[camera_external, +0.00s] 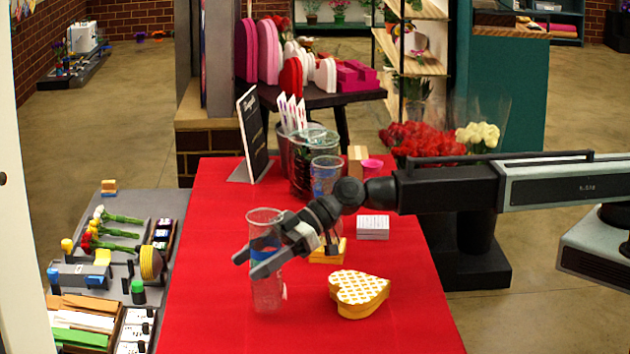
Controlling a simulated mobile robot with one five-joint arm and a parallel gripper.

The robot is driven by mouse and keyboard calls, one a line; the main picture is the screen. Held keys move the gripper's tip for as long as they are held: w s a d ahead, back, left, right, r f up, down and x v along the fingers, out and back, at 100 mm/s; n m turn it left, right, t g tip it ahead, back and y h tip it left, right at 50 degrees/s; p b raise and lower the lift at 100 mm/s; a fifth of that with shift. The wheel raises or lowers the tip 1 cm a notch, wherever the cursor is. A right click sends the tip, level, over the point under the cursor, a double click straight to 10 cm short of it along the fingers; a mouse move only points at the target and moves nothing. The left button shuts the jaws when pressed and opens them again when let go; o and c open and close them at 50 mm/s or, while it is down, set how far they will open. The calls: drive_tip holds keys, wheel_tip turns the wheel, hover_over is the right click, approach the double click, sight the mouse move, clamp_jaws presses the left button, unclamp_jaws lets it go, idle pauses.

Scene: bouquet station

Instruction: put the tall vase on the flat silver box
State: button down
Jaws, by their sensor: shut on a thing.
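The tall vase (267,293) is clear glass and upright over the left middle of the red table. My gripper (249,264) reaches in from the right and is shut on the vase around its middle, a finger on each side. The fingers hide part of the glass. I cannot tell whether the vase's base touches the table. A flat whitish-grey box (373,229) lies on the table to the right of and behind the vase, under my arm; it may be the silver box. Its top looks bare.
A heart-shaped box (358,290) stands right of the vase. A small yellow box (328,252) lies behind my gripper. Glass containers (326,173), a black sign (254,135) and a pink cup (371,167) stand at the back. The table's front is clear.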

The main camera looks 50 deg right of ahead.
sight(252, 229)
wheel_tip(252, 229, up, 8)
drive_tip(key=p, duration=0.6)
drive_tip(key=shift+f, duration=0.35)
